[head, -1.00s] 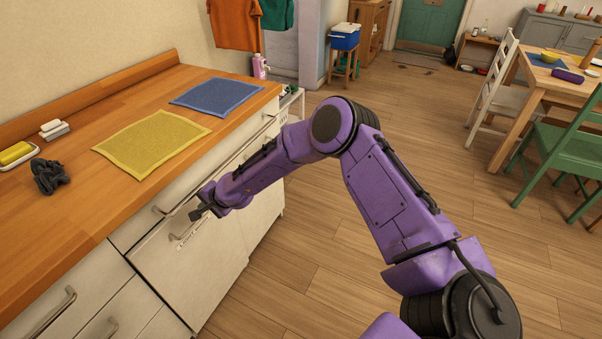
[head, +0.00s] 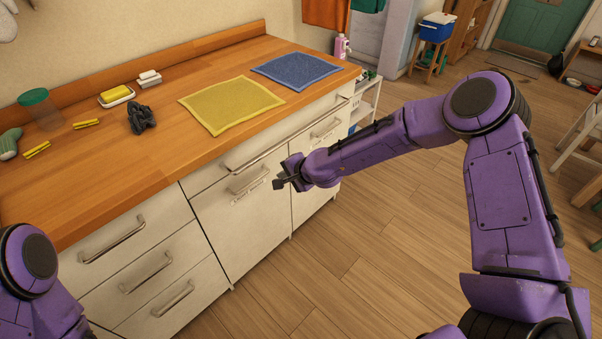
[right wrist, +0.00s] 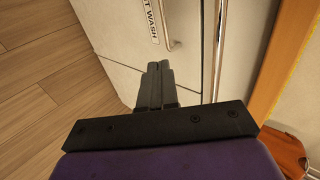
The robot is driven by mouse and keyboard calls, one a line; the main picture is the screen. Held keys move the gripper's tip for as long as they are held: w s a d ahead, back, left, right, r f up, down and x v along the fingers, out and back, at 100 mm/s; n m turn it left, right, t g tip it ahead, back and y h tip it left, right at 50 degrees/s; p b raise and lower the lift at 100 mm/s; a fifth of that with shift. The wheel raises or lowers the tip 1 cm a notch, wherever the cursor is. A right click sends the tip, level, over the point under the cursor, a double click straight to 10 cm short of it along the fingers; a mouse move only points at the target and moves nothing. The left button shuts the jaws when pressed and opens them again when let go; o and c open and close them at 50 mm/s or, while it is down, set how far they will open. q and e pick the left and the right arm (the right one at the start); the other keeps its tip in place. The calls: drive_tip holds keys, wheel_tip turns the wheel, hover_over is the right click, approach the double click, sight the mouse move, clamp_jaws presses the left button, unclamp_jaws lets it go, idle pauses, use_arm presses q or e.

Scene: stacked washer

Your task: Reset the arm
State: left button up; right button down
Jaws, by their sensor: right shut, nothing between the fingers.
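My right arm is purple and reaches in from the right of the head view, bent at the elbow. Its gripper (head: 281,183) is shut and empty, in front of the white cabinet fronts below the counter. In the right wrist view the two dark fingers (right wrist: 158,85) lie together, pointing at a white panel with a label and a metal handle (right wrist: 172,28). I cannot tell how close the fingertips are to it. Part of my left arm (head: 38,265) shows at the lower left; its gripper is out of the head view.
The wooden counter (head: 120,165) carries a yellow cloth (head: 232,104), a blue cloth (head: 296,70), a dark crumpled item (head: 141,117), a sponge dish (head: 117,96) and a green-lidded jar (head: 38,108). Drawer handles (head: 112,240) stick out from the fronts. Open wooden floor (head: 390,240) lies to the right.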

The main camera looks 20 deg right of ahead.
drive_tip(key=s+r, duration=0.3)
drive_tip(key=s+d+f+n+g+h, duration=0.15)
drive_tip(key=s+d+f+h, duration=0.4)
drive_tip(key=s+f, duration=0.65)
drive_tip(key=s+d+f+n+g, duration=0.1)
drive_tip(key=s+d+f, duration=0.1)
drive_tip(key=s, duration=0.6)
drive_tip(key=s+d+f+n+g+h, duration=0.1)
drive_tip(key=s+d+f+n, duration=0.1)
drive_tip(key=s, duration=0.7)
drive_tip(key=s+d+f+n+g, duration=0.2)
drive_tip(key=s+f, duration=0.2)
drive_tip(key=s, duration=0.4)
drive_tip(key=shift+s+h, duration=0.25)
drive_tip(key=shift+h, duration=0.1)
drive_tip(key=shift+f, duration=0.1)
